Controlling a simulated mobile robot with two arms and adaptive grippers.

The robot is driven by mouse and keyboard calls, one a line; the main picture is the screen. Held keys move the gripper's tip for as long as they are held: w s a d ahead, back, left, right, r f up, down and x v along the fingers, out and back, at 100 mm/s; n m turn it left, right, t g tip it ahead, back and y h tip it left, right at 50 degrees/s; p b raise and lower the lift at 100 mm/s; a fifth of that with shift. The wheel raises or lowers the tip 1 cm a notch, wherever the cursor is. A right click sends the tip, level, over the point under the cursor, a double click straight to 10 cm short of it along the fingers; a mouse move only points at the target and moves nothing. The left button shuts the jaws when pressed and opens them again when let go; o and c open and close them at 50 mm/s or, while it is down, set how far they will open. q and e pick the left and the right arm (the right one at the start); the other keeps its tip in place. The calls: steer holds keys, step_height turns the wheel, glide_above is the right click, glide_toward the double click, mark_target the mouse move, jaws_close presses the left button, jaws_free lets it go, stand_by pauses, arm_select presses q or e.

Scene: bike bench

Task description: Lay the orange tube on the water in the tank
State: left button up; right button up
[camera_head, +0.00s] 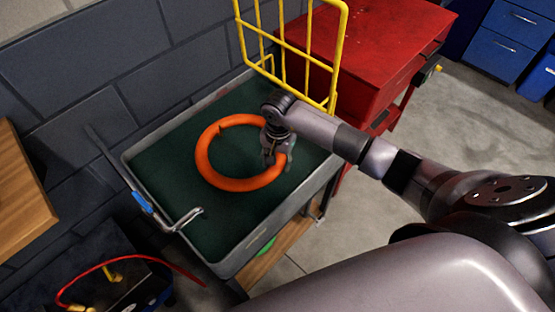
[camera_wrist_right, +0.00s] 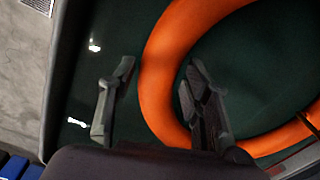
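The orange tube (camera_head: 205,165) is a ring lying flat over the dark green water (camera_head: 215,220) in the grey tank (camera_head: 232,268), inside its rim. It seems to rest on the surface, though exact contact is hard to tell. My right gripper (camera_head: 274,158) reaches down over the ring's right side. In the right wrist view its fingers (camera_wrist_right: 160,95) are spread on either side of the tube (camera_wrist_right: 156,75), with a gap to the left finger; it is open. My left gripper is not in view.
A yellow wire rack (camera_head: 333,60) stands at the tank's back right, beside a red cabinet (camera_head: 380,45). A bent metal tap or handle (camera_head: 182,218) reaches over the tank's near left edge. A wooden top (camera_head: 20,195) is at far left. Open water surrounds the ring.

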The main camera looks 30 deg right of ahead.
steer(key=shift+o, duration=0.9)
